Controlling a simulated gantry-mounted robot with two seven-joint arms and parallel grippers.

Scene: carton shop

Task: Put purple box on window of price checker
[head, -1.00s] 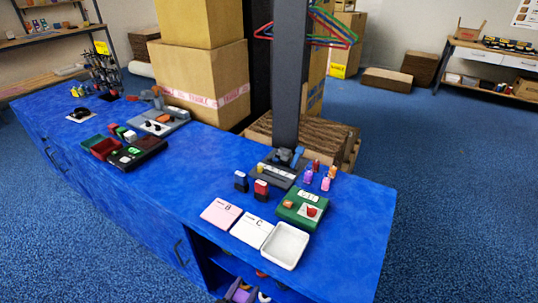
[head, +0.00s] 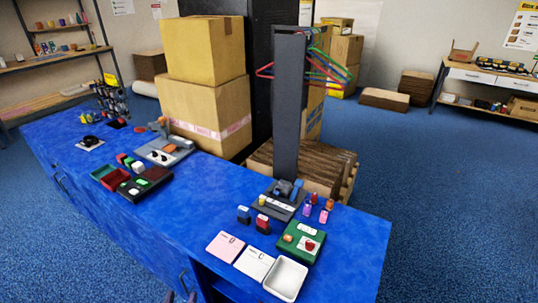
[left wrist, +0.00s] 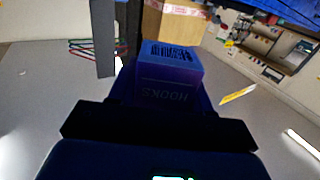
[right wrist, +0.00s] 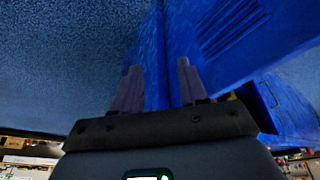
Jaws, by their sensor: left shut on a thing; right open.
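My left gripper (left wrist: 165,75) is shut on the purple box (left wrist: 166,95), which fills the middle of the left wrist view. The box has a barcode on one face and upside-down lettering, "HOOKS", on another. My right gripper (right wrist: 158,67) is open and empty, its two fingers apart before the blue counter's side. Two small fingertips show at the bottom edge of the head view; I cannot tell whose. A dark device (head: 266,208) stands at the post's foot and a green device (head: 287,246) in front of it. Which one is the price checker is unclear.
Stamps (head: 263,223), pink card (head: 225,247), white card (head: 254,263) and white tray (head: 286,279) crowd the counter's right end. Small bottles (head: 325,211) stand behind the green device. A grey post (head: 288,110) rises behind the counter. The counter's middle (head: 205,195) is clear.

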